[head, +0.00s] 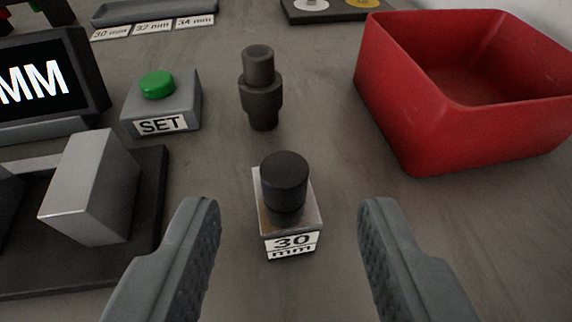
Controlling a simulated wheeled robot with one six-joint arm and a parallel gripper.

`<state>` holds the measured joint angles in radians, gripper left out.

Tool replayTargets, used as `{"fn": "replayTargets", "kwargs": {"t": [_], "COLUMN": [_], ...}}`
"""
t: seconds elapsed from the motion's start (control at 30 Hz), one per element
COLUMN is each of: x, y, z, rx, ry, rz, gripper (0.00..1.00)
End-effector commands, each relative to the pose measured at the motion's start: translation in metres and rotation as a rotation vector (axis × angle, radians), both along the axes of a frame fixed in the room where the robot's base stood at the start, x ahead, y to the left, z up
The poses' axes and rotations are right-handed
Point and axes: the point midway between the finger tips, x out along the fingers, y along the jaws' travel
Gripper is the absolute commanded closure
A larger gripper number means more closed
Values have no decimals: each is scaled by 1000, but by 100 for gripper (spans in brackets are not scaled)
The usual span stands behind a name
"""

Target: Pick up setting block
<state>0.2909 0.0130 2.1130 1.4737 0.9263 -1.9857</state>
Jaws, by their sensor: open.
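The setting block (307,216) is a small metal block with a white "30 mm" label on its front and a black round knob (284,180) on top. It stands upright on the grey table in the middle of the head view. My gripper (288,215) is open, with one dark grey finger to the left of the block and the other to the right. Gaps show between both fingers and the block. Nothing is held.
A dark stepped cylinder (260,88) stands behind the block. A box with a green button (157,85) marked "SET", a display (50,82) and a dark fixture with a metal block (92,188) are left. A red bin (470,85) is right.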

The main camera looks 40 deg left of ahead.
Motion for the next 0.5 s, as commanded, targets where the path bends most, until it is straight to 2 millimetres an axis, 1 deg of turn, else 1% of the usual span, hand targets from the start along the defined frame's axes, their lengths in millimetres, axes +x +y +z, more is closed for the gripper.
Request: {"fn": "replayTargets", "kwargs": {"t": [0.27,0.5], "x": [9,29], "y": [9,30], "z": [-6,-18], "rx": [1,1], "ry": [1,3], "rz": [1,1], "gripper": [56,56]}}
